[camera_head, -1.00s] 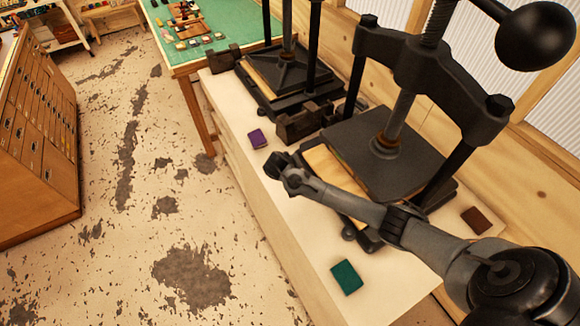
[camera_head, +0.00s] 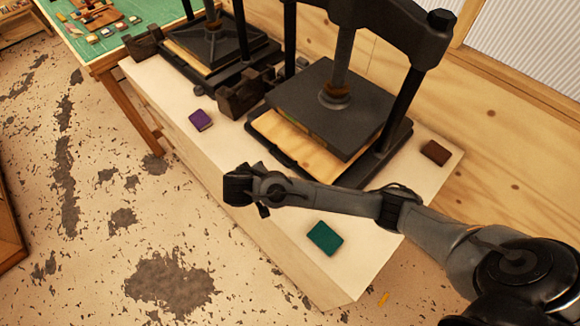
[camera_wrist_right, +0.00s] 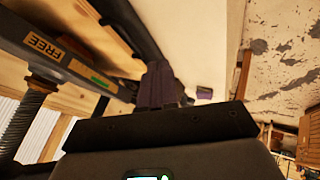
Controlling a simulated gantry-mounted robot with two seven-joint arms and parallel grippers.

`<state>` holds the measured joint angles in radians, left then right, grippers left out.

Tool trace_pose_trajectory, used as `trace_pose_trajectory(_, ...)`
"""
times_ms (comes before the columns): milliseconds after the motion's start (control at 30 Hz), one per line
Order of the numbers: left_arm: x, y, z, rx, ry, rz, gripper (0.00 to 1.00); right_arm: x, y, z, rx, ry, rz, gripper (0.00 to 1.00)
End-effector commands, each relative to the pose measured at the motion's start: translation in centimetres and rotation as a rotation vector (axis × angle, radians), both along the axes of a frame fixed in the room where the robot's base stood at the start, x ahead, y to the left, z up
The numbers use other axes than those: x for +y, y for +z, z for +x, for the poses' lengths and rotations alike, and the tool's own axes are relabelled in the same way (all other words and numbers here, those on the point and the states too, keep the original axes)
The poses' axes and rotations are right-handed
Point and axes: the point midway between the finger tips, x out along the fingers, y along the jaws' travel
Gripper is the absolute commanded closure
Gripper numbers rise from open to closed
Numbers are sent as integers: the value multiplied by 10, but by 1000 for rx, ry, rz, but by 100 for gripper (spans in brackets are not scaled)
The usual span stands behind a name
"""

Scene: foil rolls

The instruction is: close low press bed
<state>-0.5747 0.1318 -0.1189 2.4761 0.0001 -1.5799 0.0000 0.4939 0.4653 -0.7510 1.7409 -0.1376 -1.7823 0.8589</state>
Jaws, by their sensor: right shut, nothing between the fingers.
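The nearer black screw press stands on the pale bench, with its dark upper plate (camera_head: 328,100) above a light wooden bed (camera_head: 300,145). The bed sticks out in front of the plate toward the bench's front edge. My right gripper (camera_head: 240,186) is shut and empty, at the bench's front edge, left of the bed and apart from it in the head view. My left gripper is out of view.
A second press (camera_head: 208,45) stands farther back, with dark blocks (camera_head: 243,92) between the presses. A purple block (camera_head: 200,120), a teal block (camera_head: 325,238) and a brown block (camera_head: 435,152) lie on the bench (camera_head: 240,145).

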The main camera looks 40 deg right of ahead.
Motion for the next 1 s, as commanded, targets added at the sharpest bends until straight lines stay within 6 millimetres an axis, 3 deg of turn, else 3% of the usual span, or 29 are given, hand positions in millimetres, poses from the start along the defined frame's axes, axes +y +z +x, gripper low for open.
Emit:
trace_pose_trajectory(67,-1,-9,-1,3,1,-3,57,3,-5,4,-9,5,2,100)
trace_pose_trajectory(267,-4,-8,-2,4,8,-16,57,-4,-14,11,-12,4,1,100)
trace_pose_trajectory(767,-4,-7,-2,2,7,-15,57,-47,-81,47,-11,3,1,100)
trace_pose_trajectory(1000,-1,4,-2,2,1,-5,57,-76,-73,47,-11,3,2,100)
